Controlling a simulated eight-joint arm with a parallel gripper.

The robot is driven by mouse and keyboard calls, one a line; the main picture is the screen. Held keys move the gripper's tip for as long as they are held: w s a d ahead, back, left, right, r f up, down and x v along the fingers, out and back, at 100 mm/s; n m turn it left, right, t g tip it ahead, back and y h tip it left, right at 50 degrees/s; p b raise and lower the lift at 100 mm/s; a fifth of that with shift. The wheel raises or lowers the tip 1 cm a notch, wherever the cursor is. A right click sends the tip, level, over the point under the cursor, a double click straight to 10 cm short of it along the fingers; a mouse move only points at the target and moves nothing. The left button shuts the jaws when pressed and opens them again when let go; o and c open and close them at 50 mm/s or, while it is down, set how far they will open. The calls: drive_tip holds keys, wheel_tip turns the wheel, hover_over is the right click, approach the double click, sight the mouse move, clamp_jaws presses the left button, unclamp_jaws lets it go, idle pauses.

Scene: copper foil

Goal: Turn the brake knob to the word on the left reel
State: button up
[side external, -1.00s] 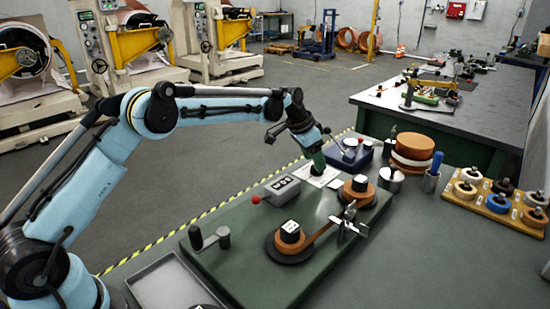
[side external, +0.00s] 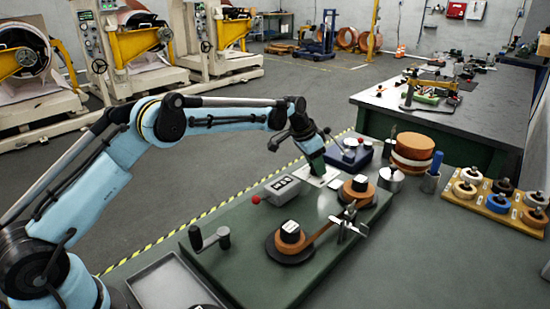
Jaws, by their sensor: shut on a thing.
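My gripper (side external: 318,166) points down at the white plate (side external: 331,176) at the back edge of the green base board. It is shut on what looks like the brake knob, which the fingers hide at this spot. The near reel (side external: 290,237), a copper coil with a dark flange and a white label on top, sits on the board, left of the other reel. The far reel (side external: 358,190), also copper with a labelled top, sits to its right. A copper strip (side external: 325,231) runs between them. The words on the labels are too small to read.
A grey box with a red-tipped lever (side external: 283,188) stands just left of the plate. A blue box (side external: 349,155) stands behind the gripper. Copper discs (side external: 412,150) and a metal pot (side external: 391,179) are to the right.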

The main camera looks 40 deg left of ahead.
drive_tip(key=shift+n, duration=0.3)
drive_tip(key=shift+d+n+y, duration=0.1)
drive_tip(key=shift+n+y, duration=0.5)
drive_tip(key=shift+n, duration=0.8)
drive_tip(key=shift+d+n+y, duration=0.1)
drive_tip(key=shift+n+y, duration=0.5)
drive_tip(key=shift+n, duration=0.8)
drive_tip(key=o, duration=1)
drive_tip(key=v, duration=1.2)
drive_tip(key=shift+s, duration=0.15)
drive_tip(key=shift+s+r, duration=0.1)
